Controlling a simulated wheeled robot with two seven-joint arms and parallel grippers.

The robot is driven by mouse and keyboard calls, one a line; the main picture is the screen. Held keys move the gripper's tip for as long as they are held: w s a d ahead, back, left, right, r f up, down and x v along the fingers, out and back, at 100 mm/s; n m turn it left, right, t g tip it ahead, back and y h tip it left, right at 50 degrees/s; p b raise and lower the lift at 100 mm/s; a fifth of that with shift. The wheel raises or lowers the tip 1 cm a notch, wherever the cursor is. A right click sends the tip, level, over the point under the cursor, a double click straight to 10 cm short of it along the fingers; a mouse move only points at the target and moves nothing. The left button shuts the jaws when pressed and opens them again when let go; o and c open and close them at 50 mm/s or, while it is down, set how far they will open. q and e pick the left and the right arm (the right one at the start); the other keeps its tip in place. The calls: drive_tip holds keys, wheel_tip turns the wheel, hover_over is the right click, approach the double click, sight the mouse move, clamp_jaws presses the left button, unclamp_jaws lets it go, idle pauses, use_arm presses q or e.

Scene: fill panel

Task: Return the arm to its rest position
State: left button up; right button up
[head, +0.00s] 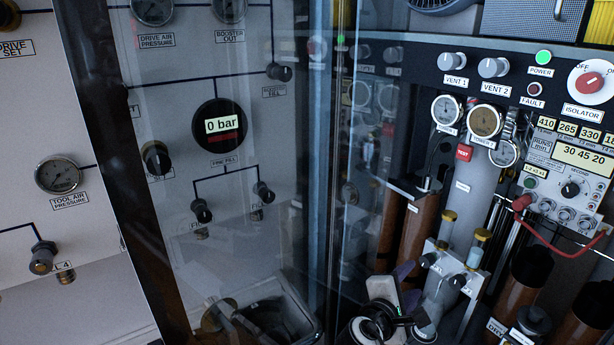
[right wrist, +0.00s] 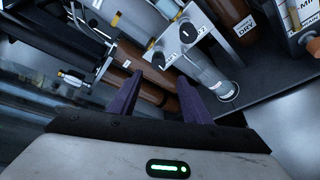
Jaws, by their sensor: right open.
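My right gripper (head: 408,285) is at the bottom of the head view, right of centre, in front of the dark panel's lower part. In the right wrist view its two purple fingers (right wrist: 158,88) stand apart with nothing held between them. A pale metal block with black knobs (right wrist: 176,42) and a clear cylinder (right wrist: 207,74) show beyond the fingertips. In the head view this block (head: 440,262) is just right of the gripper; whether they touch cannot be told. My left gripper is not in view.
A clear glass-like pane (head: 250,130) stands left of the arm, before a grey panel with a "0 bar" display (head: 220,126). Brown cylinders (head: 527,275) stand at the lower right. A red hose (head: 560,245) hangs from the instrument panel (head: 560,190).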

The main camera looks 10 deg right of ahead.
drive_tip(key=s+a+f+m+y, duration=0.25)
drive_tip(key=s+f+y, duration=0.35)
drive_tip(key=f, duration=0.6)
drive_tip(key=s+a+f+m+y, duration=0.2)
drive_tip(key=s+a+m, duration=0.1)
drive_tip(key=s, duration=0.4)
drive_tip(key=s+a+f+m+y+p, duration=0.1)
drive_tip(key=s+a+f+m+y, duration=0.1)
drive_tip(key=s+a, duration=0.3)
drive_tip(key=s+a+f+m+g+y+p, duration=0.1)
drive_tip(key=s+a+f+m+y, duration=0.1)
drive_tip(key=s, duration=0.8)
drive_tip(key=shift+s+a+f+m+y, duration=0.35)
drive_tip(key=shift+a+m+y, duration=0.55)
drive_tip(key=shift+a+m, duration=0.35)
